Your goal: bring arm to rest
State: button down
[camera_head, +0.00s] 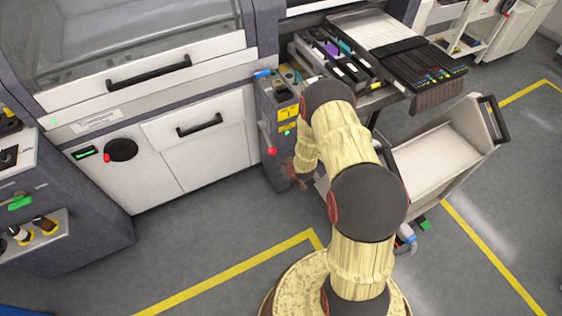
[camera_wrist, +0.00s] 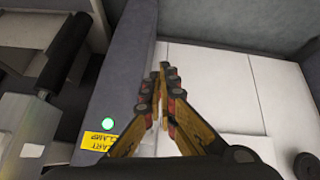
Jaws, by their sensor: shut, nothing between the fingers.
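My arm, in cream and dark grey with red joint caps, rises from its base in the head view and bends over near the machine front. My gripper (camera_wrist: 162,72) shows in the wrist view with its yellow-brown fingers together and nothing between them. It points at the grey column beside white machine panels (camera_wrist: 215,85). In the head view the arm's end is low beside the grey control column (camera_head: 268,110), and the forearm partly hides it. I cannot tell whether it touches the column.
The column carries a red-knobbed lever (camera_head: 268,150) close to my arm's end. A yellow cart clamp label (camera_wrist: 98,142) and a lit green button (camera_wrist: 108,124) are near my fingers. A feeder trolley (camera_head: 440,160) stands right of the arm. Open floor (camera_head: 200,240) lies left.

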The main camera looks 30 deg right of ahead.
jog(key=shift+s+f, duration=0.1)
jog(key=shift+s, duration=0.1)
dwell(0.5)
jog(key=s+m+g, duration=0.2)
jog(key=s+g, duration=0.4)
jog(key=s, duration=0.7)
jog(key=s+a+r+t, duration=0.1)
jog(key=s+a+r, duration=0.4)
jog(key=r, duration=1.2)
jog(key=s+a+r+t, duration=0.2)
jog(key=s+a+r, duration=0.3)
jog(key=r, duration=1.3)
jog(key=s+a+r+t, duration=0.1)
jog(key=s+a+r, duration=0.4)
jog(key=r, duration=1.3)
jog(key=shift+s+a+y, duration=0.3)
jog(key=shift+s, duration=0.65)
jog(key=shift+d, duration=0.1)
